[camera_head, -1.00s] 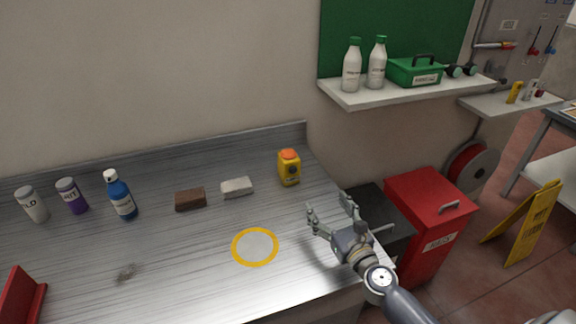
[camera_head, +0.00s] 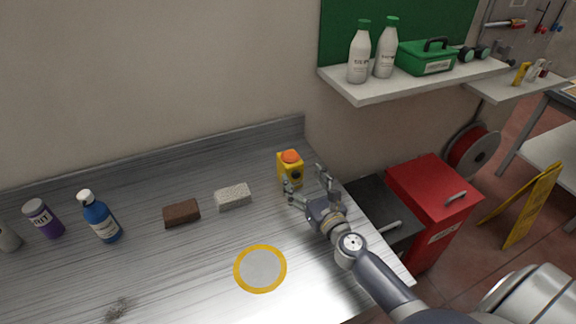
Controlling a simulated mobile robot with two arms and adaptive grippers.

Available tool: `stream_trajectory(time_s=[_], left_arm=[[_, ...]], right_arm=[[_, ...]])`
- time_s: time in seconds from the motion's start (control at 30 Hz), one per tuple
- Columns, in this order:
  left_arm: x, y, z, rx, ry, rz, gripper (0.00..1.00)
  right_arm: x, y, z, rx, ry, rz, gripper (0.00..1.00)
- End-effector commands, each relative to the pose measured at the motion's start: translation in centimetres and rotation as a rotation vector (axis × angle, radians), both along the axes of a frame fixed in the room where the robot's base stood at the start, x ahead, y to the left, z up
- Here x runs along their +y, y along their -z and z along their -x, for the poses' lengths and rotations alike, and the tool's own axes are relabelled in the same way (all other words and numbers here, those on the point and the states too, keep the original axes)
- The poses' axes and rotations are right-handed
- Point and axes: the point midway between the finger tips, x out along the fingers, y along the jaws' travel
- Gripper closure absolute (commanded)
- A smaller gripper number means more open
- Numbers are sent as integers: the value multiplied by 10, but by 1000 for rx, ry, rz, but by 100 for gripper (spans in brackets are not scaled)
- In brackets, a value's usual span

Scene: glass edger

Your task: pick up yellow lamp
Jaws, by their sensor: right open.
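The yellow lamp (camera_head: 291,168) has an orange top and stands upright on the metal bench near its back right corner. My right gripper (camera_head: 307,178) is open, with its fingers apart and nothing between them. It is just in front of the lamp and to its right. The left finger overlaps the lamp's lower edge in the picture; I cannot tell whether it touches. My left gripper is not in view.
On the metal bench (camera_head: 180,270), a white block (camera_head: 233,197), a brown block (camera_head: 181,213), a blue bottle (camera_head: 101,218) and a purple-labelled container (camera_head: 43,219) stand left of the lamp. A yellow-rimmed disc (camera_head: 260,269) lies in front. A shelf (camera_head: 415,80) juts out at upper right.

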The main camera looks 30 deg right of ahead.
Motion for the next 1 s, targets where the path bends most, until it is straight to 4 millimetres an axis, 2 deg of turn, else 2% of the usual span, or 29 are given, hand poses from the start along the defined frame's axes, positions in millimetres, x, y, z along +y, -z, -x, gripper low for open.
stream_trajectory(time_s=[0.1,0.23,0.37,0.63,0.8,1.0], left_arm=[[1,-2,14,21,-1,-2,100],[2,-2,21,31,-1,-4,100],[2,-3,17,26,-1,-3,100],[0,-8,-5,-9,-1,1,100],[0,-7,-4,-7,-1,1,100],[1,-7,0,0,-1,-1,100]], right_arm=[[-1,-2,-18,-2,1,0,28],[-2,-1,-29,-1,0,0,28],[-2,-2,-36,-1,0,0,28],[0,-6,-71,-2,1,-1,28],[-1,-6,-83,-1,0,-1,28],[-1,-6,-84,0,0,0,28]])
